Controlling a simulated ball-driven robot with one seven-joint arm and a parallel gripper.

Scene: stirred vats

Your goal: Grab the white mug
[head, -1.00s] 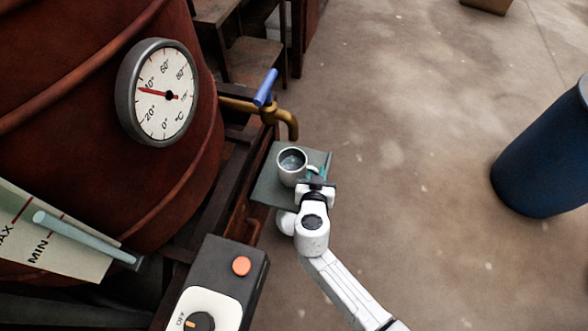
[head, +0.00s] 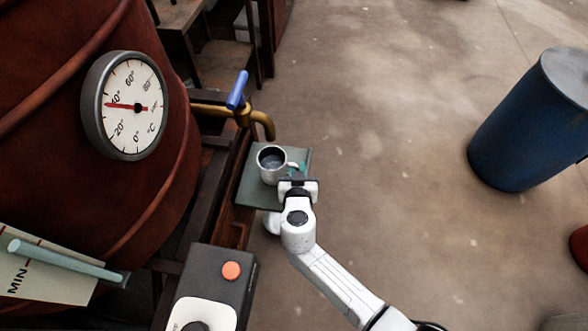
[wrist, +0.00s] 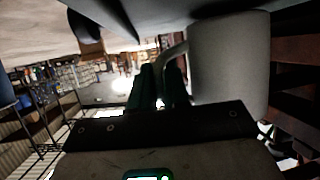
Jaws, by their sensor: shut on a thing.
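The white mug (head: 265,178) stands upright on a grey-green square plate (head: 252,190) below a brass tap, with its handle toward the right. In the wrist view the mug (wrist: 230,65) fills the upper right, and its curved handle reaches to my fingers. My gripper (head: 300,170) is at the handle side of the mug. Its green fingers (wrist: 160,88) are shut on the handle, as the wrist view shows. The exact contact between the fingertips is partly hidden. The inside of the mug looks dark grey.
A brass tap (head: 266,125) with a blue lever (head: 237,90) is just behind the mug. A rusty red vat (head: 50,150) with a gauge (head: 125,106) stands left. A control box with an orange button (head: 231,271) is in front. A blue barrel (head: 520,130) stands right; open floor lies between.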

